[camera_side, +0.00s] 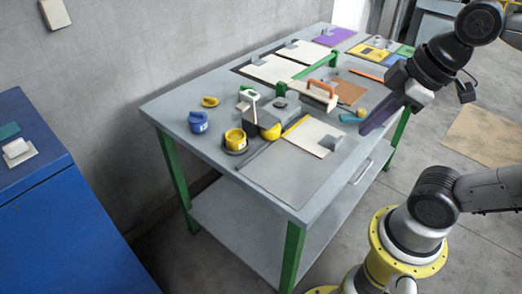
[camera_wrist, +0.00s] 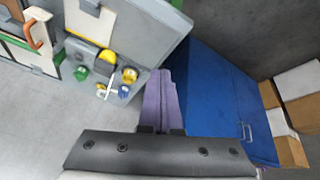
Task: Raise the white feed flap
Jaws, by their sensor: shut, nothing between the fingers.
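A small grey machine (camera_side: 262,122) with a yellow rounded part stands near the front left of the grey bench. A small white piece (camera_side: 250,95) with green on it sits upright at its top left. It looks like the feed flap, but its hinge and angle are too small to tell. The white piece also shows small in the wrist view (camera_wrist: 102,91), left of my fingers. My gripper (camera_side: 365,130) has purple fingers, shut and empty, above the bench's right edge. It is well to the right of the machine and apart from it. The shut fingers also show in the wrist view (camera_wrist: 161,73).
The grey bench (camera_side: 285,190) holds a blue cup (camera_side: 197,122), a yellow cup (camera_side: 235,140), white panels (camera_side: 314,136), and an orange-handled tool (camera_side: 320,92) near the middle. A blue cabinet (camera_side: 70,225) stands at left. The bench's front corner is mostly clear.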

